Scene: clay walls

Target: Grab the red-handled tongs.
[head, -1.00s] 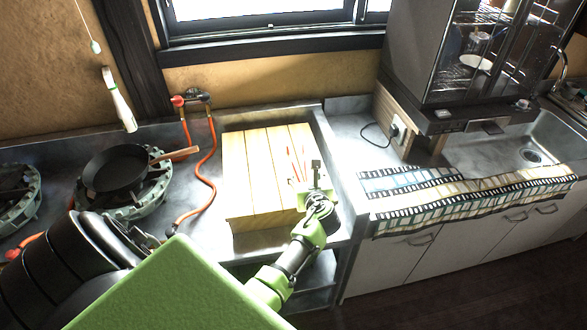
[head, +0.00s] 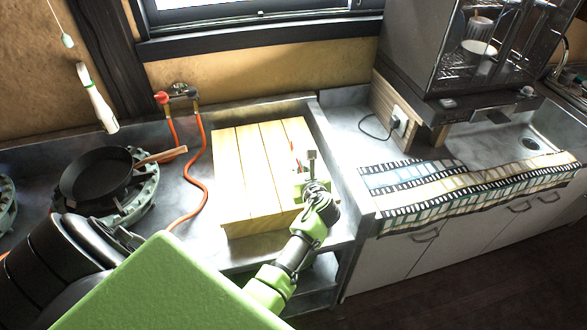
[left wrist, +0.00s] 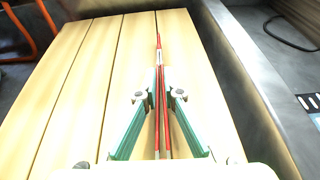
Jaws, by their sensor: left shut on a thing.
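The red-handled tongs (left wrist: 160,62) are between my left gripper's fingers in the left wrist view, long and thin, pointing away over a pale wooden board (left wrist: 85,75). My left gripper (left wrist: 158,96) has its green fingers closed on them from both sides. In the head view, my left gripper (head: 304,178) is over the right part of the wooden board (head: 245,165). Only a short red bit of the tongs (head: 293,149) shows there; the gripper hides the rest. I cannot tell whether the tongs touch the board. My right gripper is not in view.
A black frying pan (head: 98,178) with a wooden handle sits on a burner at left. A red hose (head: 203,150) runs between burner and board. A film-strip patterned cloth (head: 470,190) lies on the right counter, below a dark glass-fronted cabinet (head: 440,60).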

